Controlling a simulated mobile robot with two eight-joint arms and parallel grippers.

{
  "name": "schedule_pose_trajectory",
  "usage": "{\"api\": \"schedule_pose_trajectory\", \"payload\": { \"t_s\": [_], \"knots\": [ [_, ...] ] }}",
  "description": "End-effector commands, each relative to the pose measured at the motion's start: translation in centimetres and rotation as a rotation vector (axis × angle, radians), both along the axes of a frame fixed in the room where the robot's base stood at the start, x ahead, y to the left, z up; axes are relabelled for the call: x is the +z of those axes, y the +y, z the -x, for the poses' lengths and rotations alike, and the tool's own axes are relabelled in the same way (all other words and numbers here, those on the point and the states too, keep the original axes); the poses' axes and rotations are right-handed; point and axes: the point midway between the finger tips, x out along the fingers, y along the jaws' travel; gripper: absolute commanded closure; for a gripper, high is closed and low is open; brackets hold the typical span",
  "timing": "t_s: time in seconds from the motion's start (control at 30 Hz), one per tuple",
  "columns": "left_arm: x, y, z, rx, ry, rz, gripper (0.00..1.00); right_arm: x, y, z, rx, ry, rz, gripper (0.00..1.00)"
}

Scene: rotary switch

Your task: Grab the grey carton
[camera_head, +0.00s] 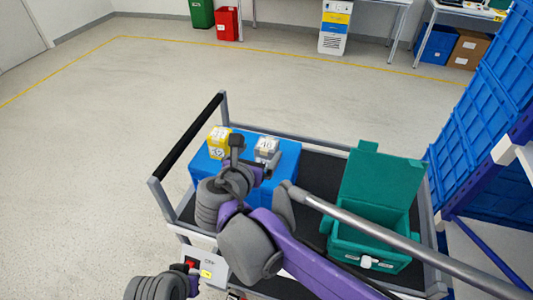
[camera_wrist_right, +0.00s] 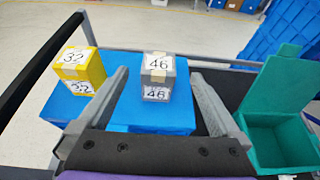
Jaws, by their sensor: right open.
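The grey carton (camera_head: 267,150) is a small box with white labels, standing on the blue box on the cart. In the right wrist view the grey carton (camera_wrist_right: 158,75) shows the number 46 on its top and front. My right gripper (camera_head: 250,155) is open and empty. In the right wrist view its fingers (camera_wrist_right: 160,85) reach forward on either side of the carton's line, with a gap to the carton on both sides. Whether the fingertips are level with the carton is hard to tell. My left gripper cannot be made out.
A yellow carton (camera_head: 219,141) marked 32 (camera_wrist_right: 80,68) stands left of the grey one on the blue box (camera_head: 288,160). An open green box (camera_head: 380,190) stands on the cart's right. The cart's rail (camera_head: 190,135) borders the left. Blue crates (camera_head: 480,110) stand at right.

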Motion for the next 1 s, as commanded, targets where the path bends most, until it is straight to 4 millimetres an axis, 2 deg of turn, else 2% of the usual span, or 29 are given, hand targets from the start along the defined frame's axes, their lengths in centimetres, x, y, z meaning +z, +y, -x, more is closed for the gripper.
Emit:
{"api": "schedule_pose_trajectory", "payload": {
  "t_s": [0.17,0.47,0.7,0.77,1.0],
  "knots": [
    [0.0,0.0,0.0,0.000,0.000,0.000,1.00,-0.5,-0.3,-0.9,-0.002,0.000,0.000,0.00],
    [0.1,0.0,0.0,0.000,0.000,0.000,1.00,-2.5,-1.4,-4.4,-0.002,0.000,-0.001,0.00],
    [0.1,0.0,0.0,0.000,0.000,0.000,1.00,-2.6,-1.4,-4.6,0.001,0.000,-0.001,0.00],
    [0.1,0.0,0.0,0.000,0.000,0.000,1.00,-2.6,-1.4,-4.6,0.000,-0.001,-0.002,0.09],
    [0.1,0.0,0.0,0.000,0.000,0.000,1.00,-2.6,-1.4,-4.6,0.000,-0.001,-0.002,0.52]
  ]
}}
